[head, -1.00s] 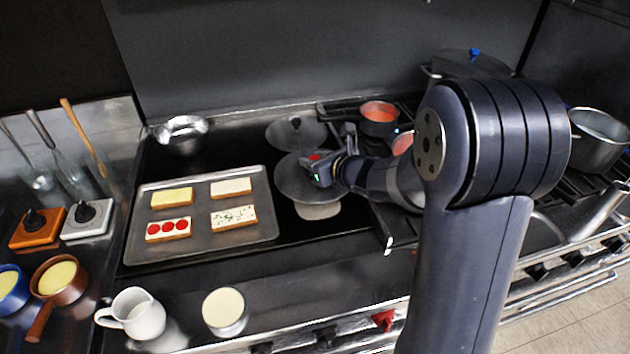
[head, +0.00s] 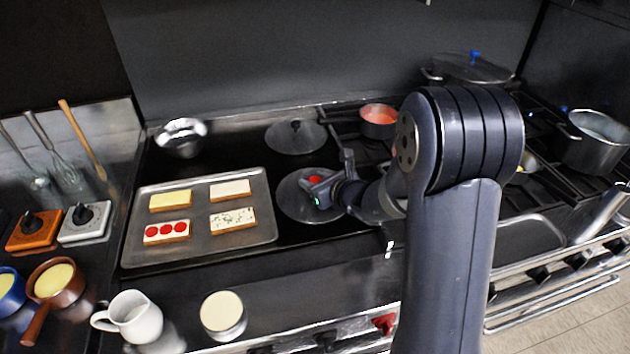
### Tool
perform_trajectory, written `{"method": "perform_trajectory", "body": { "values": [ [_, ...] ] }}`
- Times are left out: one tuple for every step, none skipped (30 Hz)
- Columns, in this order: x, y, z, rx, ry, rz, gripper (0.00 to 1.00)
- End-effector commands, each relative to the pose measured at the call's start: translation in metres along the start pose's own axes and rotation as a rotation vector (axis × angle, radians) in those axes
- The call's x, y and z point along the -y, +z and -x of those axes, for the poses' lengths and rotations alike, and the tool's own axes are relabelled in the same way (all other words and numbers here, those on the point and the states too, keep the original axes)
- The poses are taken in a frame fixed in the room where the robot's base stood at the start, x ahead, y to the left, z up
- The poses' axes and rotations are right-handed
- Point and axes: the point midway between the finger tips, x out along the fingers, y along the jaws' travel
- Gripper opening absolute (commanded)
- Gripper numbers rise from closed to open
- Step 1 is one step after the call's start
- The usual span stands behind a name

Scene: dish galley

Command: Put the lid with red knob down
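The lid with red knob (head: 296,207) is a round grey lid at the middle of the dark cooktop, to the right of the baking tray. It looks level and appears to lie on or just over the surface; the exact contact cannot be made out. My gripper (head: 317,188) reaches in from the right and is at the red knob (head: 314,180), apparently shut on it. The fingers and my arm hide part of the knob and the lid's right side.
A lid with a black knob (head: 296,138) lies just behind. The tray (head: 255,238) with several topped bread slices is to the left. A pan of red sauce (head: 379,121) stands behind right. A steel bowl (head: 182,137) is at back left. The cooktop in front is clear.

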Motion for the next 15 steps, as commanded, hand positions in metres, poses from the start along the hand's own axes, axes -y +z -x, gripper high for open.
{"method": "perform_trajectory", "body": {
  "values": [
    [0.0000, 0.0005, 0.0001, 0.000, 0.000, 0.000, 0.39],
    [0.0000, 0.0005, 0.0001, 0.000, 0.000, 0.000, 0.42],
    [0.0000, 0.0005, 0.0002, 0.000, 0.000, 0.000, 0.45],
    [0.0000, 0.0005, 0.0002, 0.000, 0.000, 0.000, 0.48],
    [0.0000, 0.0005, 0.0002, 0.000, 0.000, 0.000, 0.50],
    [0.0000, 0.0005, 0.0002, 0.000, 0.000, 0.000, 0.51],
    [0.0001, 0.0005, 0.0002, 0.000, 0.000, 0.000, 0.51],
    [0.0000, 0.0005, 0.0002, 0.000, 0.000, 0.000, 0.51],
    [0.0000, 0.0005, 0.0002, 0.000, 0.000, 0.000, 0.51],
    [0.0000, 0.0005, 0.0002, 0.000, 0.000, 0.000, 0.51],
    [0.0001, 0.0005, 0.0002, 0.000, 0.000, 0.000, 0.51],
    [0.0001, 0.0008, 0.0003, 0.000, 0.000, 0.000, 0.51],
    [0.0001, 0.0012, 0.0005, 0.000, 0.000, 0.000, 0.51],
    [0.0001, 0.0019, 0.0007, 0.000, 0.000, 0.000, 0.51],
    [0.0001, 0.0032, 0.0013, 0.000, 0.000, -0.001, 0.51]
  ]
}}
